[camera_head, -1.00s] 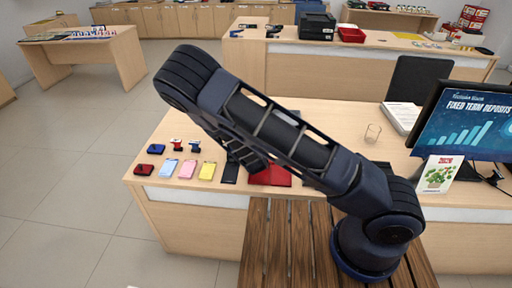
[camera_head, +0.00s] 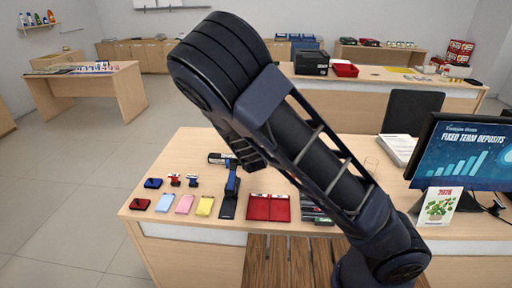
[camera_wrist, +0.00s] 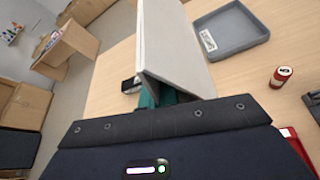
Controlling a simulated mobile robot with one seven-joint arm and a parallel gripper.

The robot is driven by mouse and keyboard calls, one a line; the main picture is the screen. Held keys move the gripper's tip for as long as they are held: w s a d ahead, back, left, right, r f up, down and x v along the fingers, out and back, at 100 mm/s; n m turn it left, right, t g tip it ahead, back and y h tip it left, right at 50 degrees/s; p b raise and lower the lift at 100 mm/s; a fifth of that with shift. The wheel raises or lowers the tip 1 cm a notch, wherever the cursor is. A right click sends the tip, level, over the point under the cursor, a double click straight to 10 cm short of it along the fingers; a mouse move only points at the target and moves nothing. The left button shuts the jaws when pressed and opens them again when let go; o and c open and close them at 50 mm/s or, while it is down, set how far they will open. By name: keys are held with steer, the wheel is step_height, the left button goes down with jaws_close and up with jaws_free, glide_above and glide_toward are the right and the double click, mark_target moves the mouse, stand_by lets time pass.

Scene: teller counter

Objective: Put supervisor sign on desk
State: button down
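A pale, folded, tent-like sign (camera_wrist: 178,48) stands out in front of my gripper (camera_wrist: 160,97) in the wrist view. Its lettering does not show, so I cannot read whether it says supervisor. Teal finger parts show at the sign's near end, and the gripper looks shut on it. The sign is over a wooden desk top (camera_wrist: 118,85); whether it touches the desk I cannot tell. The near desk (camera_head: 185,148) shows there.
In the wrist view, a grey tray (camera_wrist: 232,45) and a red stamp (camera_wrist: 280,76) are on the right.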

steer(key=shift+w+d+r, duration=0.15)
steer(key=shift+w+d, duration=0.05)
steer(key=w+d+f+m+h, duration=0.1)
steer(key=w+d+f, duration=0.3)
steer(key=w+d, duration=0.7)
steer(key=w+d+f, duration=0.4)
steer(key=w+d, duration=0.2)
steer(key=d, duration=0.8)
steer(key=w+d+f, duration=0.1)
steer(key=d+f, duration=0.4)
steer(key=d, duration=0.7)
steer(key=shift+w+h, duration=0.3)
steer(key=shift+w, duration=0.05)
steer(key=shift+f, duration=0.1)
